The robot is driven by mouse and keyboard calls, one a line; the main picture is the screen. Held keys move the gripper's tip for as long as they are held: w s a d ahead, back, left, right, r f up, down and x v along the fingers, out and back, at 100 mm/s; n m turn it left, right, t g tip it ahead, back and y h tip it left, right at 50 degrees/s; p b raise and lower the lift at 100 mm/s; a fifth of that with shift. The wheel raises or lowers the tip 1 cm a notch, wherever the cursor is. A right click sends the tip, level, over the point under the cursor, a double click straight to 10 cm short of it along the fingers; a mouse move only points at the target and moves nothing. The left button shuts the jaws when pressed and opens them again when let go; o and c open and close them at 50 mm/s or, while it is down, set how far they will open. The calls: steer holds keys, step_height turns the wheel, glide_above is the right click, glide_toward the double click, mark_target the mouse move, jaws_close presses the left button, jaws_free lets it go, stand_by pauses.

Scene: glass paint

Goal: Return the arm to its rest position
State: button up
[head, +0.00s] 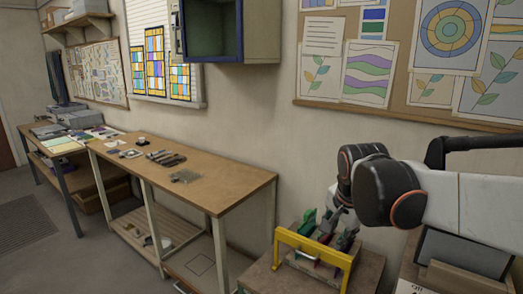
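My arm (450,200) comes in from the right, white with dark, orange-ringed joints. My gripper (337,230) is at its lower left end, pointing down over a small wooden stand. Its dark fingers are small and overlap the items behind a yellow frame (316,258) on the stand. I cannot tell whether they are open, shut or touching anything. A green item (308,222) stands upright just left of the gripper.
A long wooden workbench (225,190) with small tools stands along the wall to the left. An open blue-framed cabinet (212,30) hangs above it. A pinboard (400,50) is behind my arm. A dark slanted panel (465,252) is at the lower right. Floor is free at the left.

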steer(key=s+d+f+n+t, duration=0.1)
steer(key=s+f+n+t, duration=0.1)
steer(key=s+n, duration=0.9)
steer(key=s+f, duration=0.1)
steer(key=s, duration=0.7)
steer(key=shift+d+f+n+t, duration=0.2)
steer(key=shift+f+n+t, duration=0.1)
steer(key=shift+f, duration=0.05)
